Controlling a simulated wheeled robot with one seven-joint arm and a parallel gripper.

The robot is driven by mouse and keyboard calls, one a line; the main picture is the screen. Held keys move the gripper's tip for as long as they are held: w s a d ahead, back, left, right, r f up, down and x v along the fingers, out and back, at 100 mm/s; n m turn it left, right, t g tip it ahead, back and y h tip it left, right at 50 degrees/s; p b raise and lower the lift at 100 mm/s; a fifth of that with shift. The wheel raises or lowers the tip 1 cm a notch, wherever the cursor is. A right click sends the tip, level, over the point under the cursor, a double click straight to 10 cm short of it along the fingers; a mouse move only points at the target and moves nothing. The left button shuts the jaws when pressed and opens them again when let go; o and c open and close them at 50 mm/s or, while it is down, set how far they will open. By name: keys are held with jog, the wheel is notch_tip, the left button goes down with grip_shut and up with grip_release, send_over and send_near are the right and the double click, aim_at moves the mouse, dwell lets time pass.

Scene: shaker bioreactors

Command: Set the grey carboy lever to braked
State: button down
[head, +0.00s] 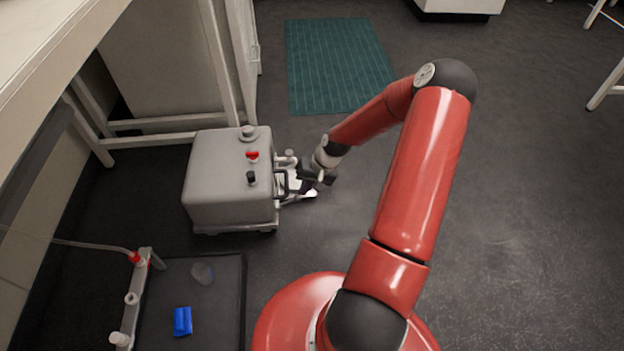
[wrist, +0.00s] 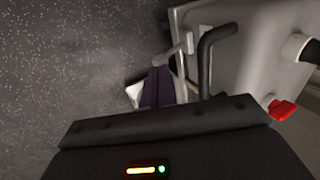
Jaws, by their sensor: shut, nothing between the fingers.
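The grey carboy (head: 225,175) is a boxy tank on a low wheeled base, left of my arm in the head view. In the wrist view its grey side (wrist: 255,55) fills the upper right. A pale fitting (head: 308,194) sticks out low at its right end, beside my gripper (head: 304,187). My gripper is shut and empty, with its dark fingers (wrist: 158,88) pointing down near a pale bar (wrist: 178,52) on the carboy's end. My gripper hides part of this area, and I cannot tell the lever's setting or whether the fingers touch it.
A black handle (wrist: 208,55) stands beside the fingers, with a red part (wrist: 282,110) further right. A black tray (head: 215,315) holding a blue object (head: 182,321) lies in front of the carboy. A bench frame (head: 165,123) stands behind it.

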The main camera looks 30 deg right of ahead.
jog(key=shift+x, duration=0.8)
jog(key=shift+s+d+f+y, duration=0.15)
jog(key=shift+d+f+y, duration=0.15)
jog(key=shift+f, duration=0.1)
jog(key=f+t+y+b, duration=0.1)
jog(key=d+y+b, duration=0.1)
jog(key=y, duration=0.1)
jog(key=f+t+y+b, duration=0.1)
jog(key=y, duration=0.1)
jog(key=shift+s+d+f+t, duration=0.3)
jog(key=shift+s+d, duration=0.05)
jog(key=shift+s, duration=0.05)
dwell(0.6)
